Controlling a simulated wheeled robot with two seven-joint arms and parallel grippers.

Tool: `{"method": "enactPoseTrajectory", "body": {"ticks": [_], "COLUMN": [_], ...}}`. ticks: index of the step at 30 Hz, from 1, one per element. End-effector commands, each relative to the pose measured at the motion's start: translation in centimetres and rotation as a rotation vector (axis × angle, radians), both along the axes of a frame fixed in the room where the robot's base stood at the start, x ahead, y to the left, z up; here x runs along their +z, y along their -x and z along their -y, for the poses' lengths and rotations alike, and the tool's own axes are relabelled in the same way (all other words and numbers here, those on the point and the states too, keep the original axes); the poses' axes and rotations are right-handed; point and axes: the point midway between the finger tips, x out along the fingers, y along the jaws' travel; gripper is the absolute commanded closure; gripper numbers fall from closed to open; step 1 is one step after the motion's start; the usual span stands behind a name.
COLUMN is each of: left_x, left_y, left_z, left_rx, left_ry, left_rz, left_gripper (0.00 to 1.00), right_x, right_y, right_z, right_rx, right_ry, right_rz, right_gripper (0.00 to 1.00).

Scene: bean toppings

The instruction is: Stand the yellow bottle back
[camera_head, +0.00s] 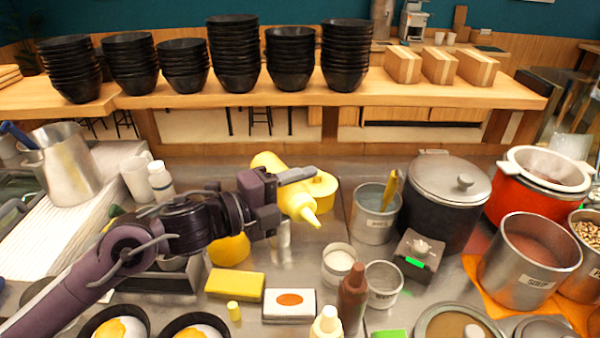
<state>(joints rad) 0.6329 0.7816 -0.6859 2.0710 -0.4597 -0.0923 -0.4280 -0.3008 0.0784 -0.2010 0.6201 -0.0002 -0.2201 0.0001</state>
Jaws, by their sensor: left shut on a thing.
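The yellow bottle (298,204) is tilted, with its nozzle pointing down and to the right and its base up and to the left. My left gripper (292,176) is shut on it, with the fingers across the bottle's body. The gripper hides the middle of the bottle. The bottle appears to be above the steel counter (320,240), but any gap is hard to judge. My right gripper is not in view.
A round yellow container (323,186) is just right of the bottle. A yellow rounded thing (229,250), a yellow block (235,285) and a white box (289,305) are nearer. A steel pot (375,222) stands right. Black bowl stacks (290,60) line the back shelf.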

Motion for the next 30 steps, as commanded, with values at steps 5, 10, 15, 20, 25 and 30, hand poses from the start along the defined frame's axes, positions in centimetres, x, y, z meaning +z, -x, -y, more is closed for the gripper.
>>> {"method": "enactPoseTrajectory", "body": {"ticks": [5,10,15,20,25,30], "left_x": [2.2,2.0,2.1,2.0,1.9,1.6], "left_y": [0.0,0.0,0.0,0.0,0.0,0.0], "left_z": [0.0,0.0,0.0,0.1,0.0,0.1], "left_rx": [0.001,0.0,0.001,0.001,0.001,-0.002], "left_ry": [0.084,0.198,0.323,0.456,0.591,0.691], "left_rz": [-0.15,-0.358,-0.583,-0.82,-1.064,-1.243], "left_gripper": [0.55,0.55,0.55,0.55,0.55,0.55], "right_x": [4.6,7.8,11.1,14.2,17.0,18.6], "right_y": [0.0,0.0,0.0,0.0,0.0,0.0], "right_z": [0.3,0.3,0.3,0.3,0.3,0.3], "right_rx": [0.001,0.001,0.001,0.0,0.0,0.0], "right_ry": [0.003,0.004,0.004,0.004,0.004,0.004], "right_rz": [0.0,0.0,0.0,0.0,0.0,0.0], "right_gripper": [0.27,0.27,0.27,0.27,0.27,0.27]}}
